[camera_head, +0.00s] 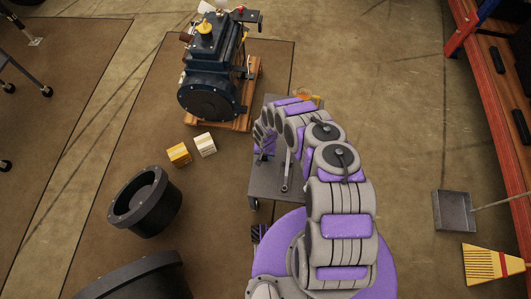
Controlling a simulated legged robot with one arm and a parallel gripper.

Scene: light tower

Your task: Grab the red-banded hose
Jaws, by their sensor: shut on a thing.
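My arm reaches up from the bottom right and bends left and down over a grey cart (268,187). My gripper (263,156) is at the arm's end, low over the cart's left side, small and partly covered by my own arm links. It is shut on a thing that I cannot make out. No hose with a red band can be told apart in this view; my arm covers much of the cart top. A small orange round thing (302,92) shows at the cart's far edge.
A dark blue machine (212,65) stands on a wooden pallet (252,90) beyond the cart. Yellow (179,154) and cream (205,144) boxes and a black ring-shaped part (146,202) lie left. A dustpan (453,211), broom (490,264) and shelf rack (490,85) are right.

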